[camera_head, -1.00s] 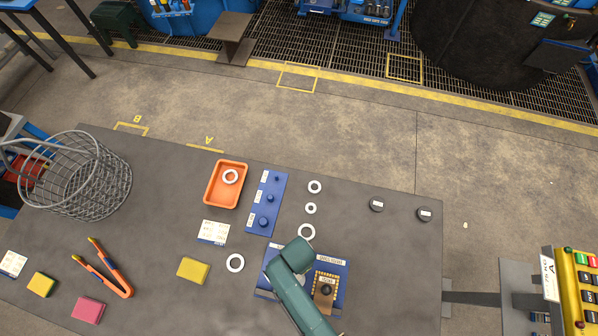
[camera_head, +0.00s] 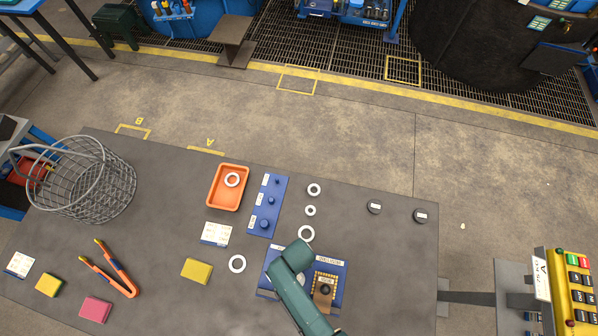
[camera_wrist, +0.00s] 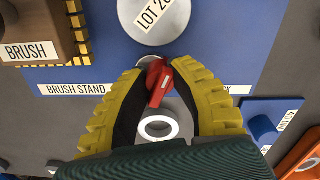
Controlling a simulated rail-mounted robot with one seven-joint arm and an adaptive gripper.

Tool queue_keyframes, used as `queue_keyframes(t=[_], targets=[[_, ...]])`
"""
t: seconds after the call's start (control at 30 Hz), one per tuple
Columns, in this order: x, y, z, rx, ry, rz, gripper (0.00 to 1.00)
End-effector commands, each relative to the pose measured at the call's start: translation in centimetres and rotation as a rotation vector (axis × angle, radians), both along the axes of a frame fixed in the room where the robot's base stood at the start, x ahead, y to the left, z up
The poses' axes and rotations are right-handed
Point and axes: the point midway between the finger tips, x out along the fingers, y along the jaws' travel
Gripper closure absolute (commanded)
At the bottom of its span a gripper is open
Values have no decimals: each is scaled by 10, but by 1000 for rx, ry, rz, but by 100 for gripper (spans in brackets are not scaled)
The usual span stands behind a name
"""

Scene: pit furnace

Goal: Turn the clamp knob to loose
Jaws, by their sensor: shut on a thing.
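The red clamp knob (camera_wrist: 158,80) stands on the blue stand plate (camera_wrist: 225,45) in the wrist view, just below a round grey disc (camera_wrist: 152,18) labelled LOT. My gripper (camera_wrist: 163,76) has its two yellow-ribbed fingers on either side of the knob, with their tips against it, shut on it. The knob's handle looks slightly tilted from the upright of the picture. A white ring (camera_wrist: 158,128) shows below it between the fingers. In the head view my arm hides the knob and the fingers; the blue plate (camera_head: 338,293) shows beside it.
A wooden brush (camera_wrist: 30,28) stands close left of my fingers in the wrist view. In the head view, a blue peg board (camera_head: 275,190), an orange tray (camera_head: 215,201), loose white rings (camera_head: 237,263), tongs (camera_head: 112,276) and a wire basket (camera_head: 127,190) share the table. The right of the table is mostly clear.

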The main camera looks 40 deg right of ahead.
Motion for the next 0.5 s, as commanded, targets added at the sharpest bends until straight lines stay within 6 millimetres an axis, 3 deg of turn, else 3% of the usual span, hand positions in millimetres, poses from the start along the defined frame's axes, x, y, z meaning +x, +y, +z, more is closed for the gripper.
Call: queue_keyframes(t=[0.5], targets=[[0, 0, 1, 1, 1, 414, 100]])
